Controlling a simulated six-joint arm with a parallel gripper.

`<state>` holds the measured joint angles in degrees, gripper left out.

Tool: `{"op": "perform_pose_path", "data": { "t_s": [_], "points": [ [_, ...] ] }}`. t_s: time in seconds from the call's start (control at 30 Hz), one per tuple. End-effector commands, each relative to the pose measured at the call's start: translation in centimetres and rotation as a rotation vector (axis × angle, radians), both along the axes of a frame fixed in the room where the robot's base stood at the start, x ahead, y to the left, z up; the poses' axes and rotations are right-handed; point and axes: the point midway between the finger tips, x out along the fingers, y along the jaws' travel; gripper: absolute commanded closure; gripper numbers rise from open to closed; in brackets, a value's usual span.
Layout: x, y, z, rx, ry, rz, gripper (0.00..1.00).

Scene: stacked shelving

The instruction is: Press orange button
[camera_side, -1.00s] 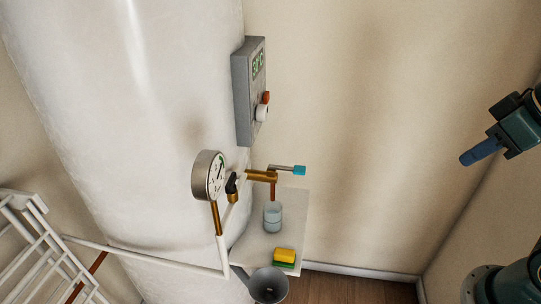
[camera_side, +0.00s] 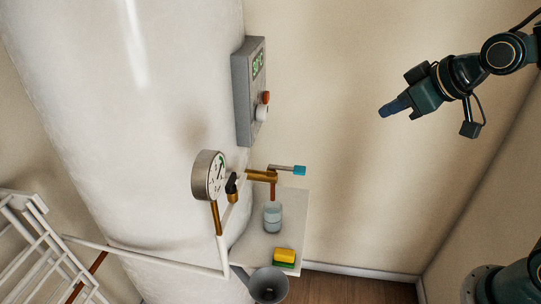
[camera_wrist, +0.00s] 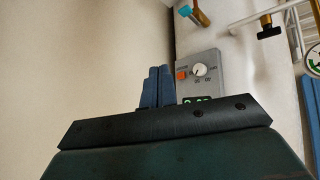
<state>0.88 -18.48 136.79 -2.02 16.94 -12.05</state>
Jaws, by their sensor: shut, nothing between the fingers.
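The orange button (camera_side: 266,97) is on the front of a grey control box (camera_side: 243,95) mounted on the white tank, just above a white knob (camera_side: 261,113). In the wrist view the orange button (camera_wrist: 182,75) shows beside the white dial, just right of and beyond my fingertips. My gripper (camera_side: 384,111) is shut and empty, in open air to the right of the box, pointing left and slightly down. In the wrist view its blue fingers (camera_wrist: 159,70) are together. A wide gap separates the fingertips from the button.
Below the box are a brass tap with a blue handle (camera_side: 299,170) and a pressure gauge (camera_side: 208,177). A shelf (camera_side: 296,205) holds a glass (camera_side: 272,217) and a yellow-green sponge (camera_side: 285,256); a grey pan (camera_side: 268,284) is nearby. The air between gripper and box is clear.

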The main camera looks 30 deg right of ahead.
Motion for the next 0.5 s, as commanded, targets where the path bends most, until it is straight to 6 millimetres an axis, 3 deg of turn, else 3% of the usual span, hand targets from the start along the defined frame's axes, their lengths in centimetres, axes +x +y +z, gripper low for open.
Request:
{"op": "perform_pose_path", "data": {
  "t_s": [0.5],
  "points": [
    [10.4, 0.0, -2.2, -0.090, -0.205, 0.093, 1.00]
  ]
}}
